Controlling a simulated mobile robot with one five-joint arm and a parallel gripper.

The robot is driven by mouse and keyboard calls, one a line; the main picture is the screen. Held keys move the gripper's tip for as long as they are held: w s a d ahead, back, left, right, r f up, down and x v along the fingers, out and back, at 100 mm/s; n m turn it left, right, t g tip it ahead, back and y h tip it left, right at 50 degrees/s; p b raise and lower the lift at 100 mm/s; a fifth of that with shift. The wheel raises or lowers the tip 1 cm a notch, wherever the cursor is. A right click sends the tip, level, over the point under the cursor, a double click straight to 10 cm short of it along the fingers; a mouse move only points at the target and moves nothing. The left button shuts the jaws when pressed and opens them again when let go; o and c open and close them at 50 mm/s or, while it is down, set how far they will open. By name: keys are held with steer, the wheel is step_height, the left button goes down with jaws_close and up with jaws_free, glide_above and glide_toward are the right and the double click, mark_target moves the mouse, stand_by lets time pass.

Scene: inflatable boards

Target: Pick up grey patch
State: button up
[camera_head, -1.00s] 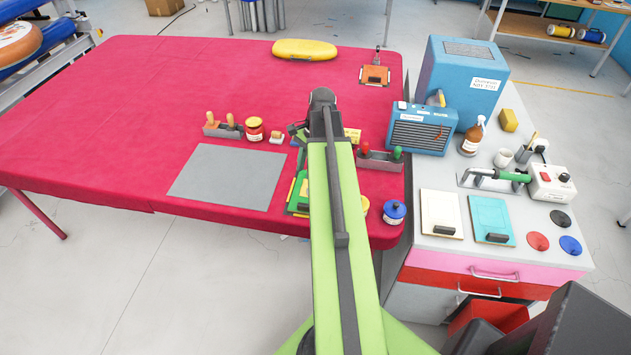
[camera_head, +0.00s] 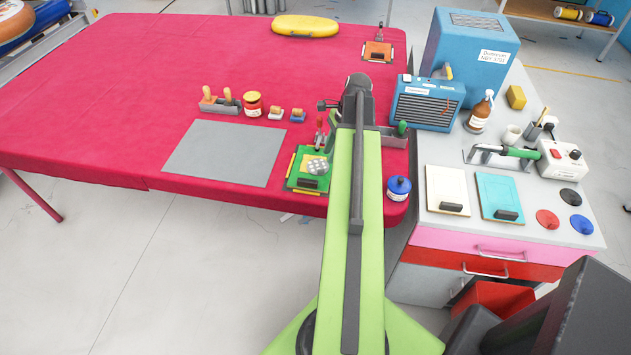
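A small light-grey rounded piece (camera_head: 317,166), which looks like the grey patch, lies on a green and yellow board (camera_head: 300,182) near the table's front edge, just left of my arm. It is too small to make out clearly. A black handle sits on the same board below it. My green arm reaches forward over the table's right part. Its dark end (camera_head: 357,88) is beyond the board.
A large flat grey sheet (camera_head: 225,152) lies left of the board on the red table (camera_head: 150,90). A blue pot (camera_head: 398,187) is right of my arm. The table's left is clear.

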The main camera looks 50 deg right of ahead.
mark_target(322, 169)
steer(key=shift+b+x, duration=0.4)
steer(key=shift+x, duration=0.7)
steer(key=b+x, duration=0.5)
steer(key=shift+w+f, duration=0.15)
steer(key=shift+w, duration=0.05)
jaws_close()
